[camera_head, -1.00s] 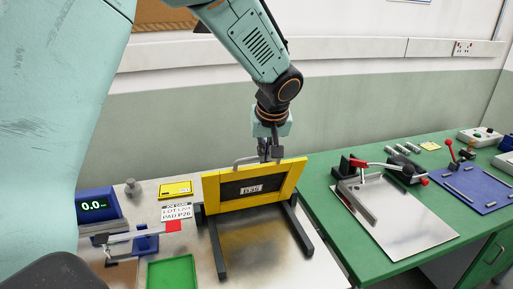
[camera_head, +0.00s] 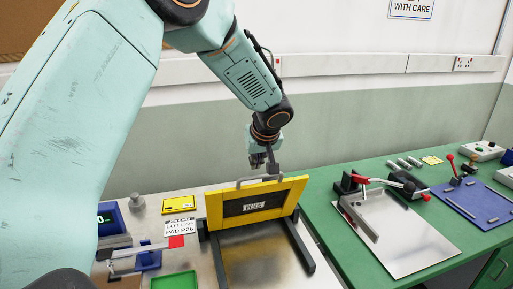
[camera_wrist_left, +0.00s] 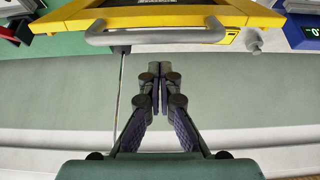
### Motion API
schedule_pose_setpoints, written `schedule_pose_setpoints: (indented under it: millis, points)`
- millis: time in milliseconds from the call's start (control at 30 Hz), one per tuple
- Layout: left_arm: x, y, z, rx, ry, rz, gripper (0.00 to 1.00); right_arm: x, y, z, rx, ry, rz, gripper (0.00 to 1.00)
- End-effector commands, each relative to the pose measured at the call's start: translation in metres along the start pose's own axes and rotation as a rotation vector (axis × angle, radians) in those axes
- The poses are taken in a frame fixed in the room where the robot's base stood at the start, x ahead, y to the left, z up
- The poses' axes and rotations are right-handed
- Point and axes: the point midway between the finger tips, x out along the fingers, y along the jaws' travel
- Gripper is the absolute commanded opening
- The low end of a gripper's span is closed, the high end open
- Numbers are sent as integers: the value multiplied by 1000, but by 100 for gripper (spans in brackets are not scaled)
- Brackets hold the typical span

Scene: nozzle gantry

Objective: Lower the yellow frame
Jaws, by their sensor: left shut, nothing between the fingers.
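The yellow frame (camera_head: 291,197) stands raised at a steep tilt above the dark rails on the bench, with a dark panel and a small white label in its middle. A grey bar handle (camera_head: 240,183) runs along its top edge. My left gripper (camera_head: 262,160) is shut and empty, just behind and above the handle. In the left wrist view, the closed fingertips (camera_wrist_left: 160,70) point at the grey handle (camera_wrist_left: 155,37) with a small gap between them; the yellow frame (camera_wrist_left: 160,16) lies beyond. My right gripper is not in view.
A shiny plate (camera_head: 262,262) lies between the dark rails (camera_head: 300,245) under the frame. A green tray (camera_head: 174,281), a blue device (camera_head: 148,259) and a yellow card (camera_head: 178,205) are at left. A red-handled clamp fixture (camera_head: 352,185) stands on the green bench at right.

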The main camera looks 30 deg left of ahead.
Motion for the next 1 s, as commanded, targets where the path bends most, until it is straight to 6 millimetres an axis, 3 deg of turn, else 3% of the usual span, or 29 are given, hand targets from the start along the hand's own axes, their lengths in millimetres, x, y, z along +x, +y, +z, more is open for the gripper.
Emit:
schedule_pose_setpoints:
  millis: [300,733,1000]
  points:
    - [-8,0,22,0,0,0,0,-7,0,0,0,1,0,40]
    - [-8,0,22,-1,2,0,0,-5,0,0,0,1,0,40]
    - [-3,4,24,1,27,0,0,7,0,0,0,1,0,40]
